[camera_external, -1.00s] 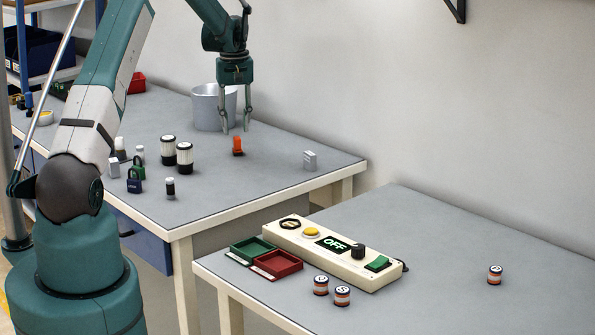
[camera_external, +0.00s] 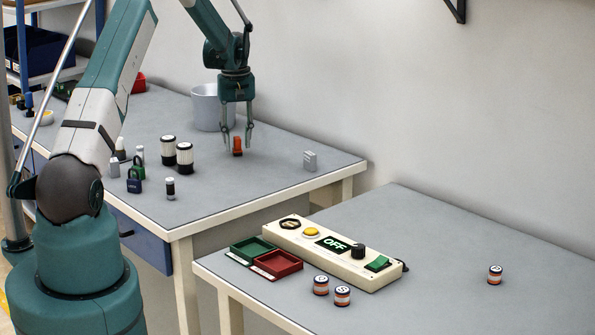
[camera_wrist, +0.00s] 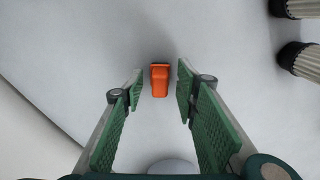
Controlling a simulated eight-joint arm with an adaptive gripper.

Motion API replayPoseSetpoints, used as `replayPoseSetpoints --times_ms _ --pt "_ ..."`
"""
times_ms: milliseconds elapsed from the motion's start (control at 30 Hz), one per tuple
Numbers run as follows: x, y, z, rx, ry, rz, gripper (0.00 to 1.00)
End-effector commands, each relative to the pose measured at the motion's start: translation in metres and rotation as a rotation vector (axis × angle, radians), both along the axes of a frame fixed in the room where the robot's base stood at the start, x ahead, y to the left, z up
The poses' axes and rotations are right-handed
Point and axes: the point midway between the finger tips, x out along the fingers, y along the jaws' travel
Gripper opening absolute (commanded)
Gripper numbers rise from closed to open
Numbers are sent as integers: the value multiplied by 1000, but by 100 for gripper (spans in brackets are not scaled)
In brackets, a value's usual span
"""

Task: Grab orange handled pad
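The orange handled pad (camera_external: 238,146) stands on the far table, in front of the metal bucket. In the wrist view the orange pad (camera_wrist: 160,79) lies between and just beyond my fingertips. My gripper (camera_external: 237,148) points down over the pad, with a finger on either side of it. In the wrist view my gripper (camera_wrist: 160,88) is open, with clear gaps between its green finger pads and the orange piece. I cannot tell whether the fingertips reach the table.
The metal bucket (camera_external: 208,108) stands just behind. Black-and-white cylinders (camera_external: 184,157) and padlocks (camera_external: 135,183) stand to the left, a grey block (camera_external: 310,160) to the right. The table around the pad is clear. A control box (camera_external: 333,253) is on the nearer table.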

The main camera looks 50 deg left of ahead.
Motion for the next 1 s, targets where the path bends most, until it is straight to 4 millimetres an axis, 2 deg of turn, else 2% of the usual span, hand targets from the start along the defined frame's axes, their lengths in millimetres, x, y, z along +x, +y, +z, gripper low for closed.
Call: replayPoseSetpoints --times_ms 233,467,833,1000 --pt "0 0 0 0 0 0 30" --pt "0 0 0 0 0 0 2" --pt "0 0 2 0 0 0 1" --pt "0 0 12 0 0 0 1"
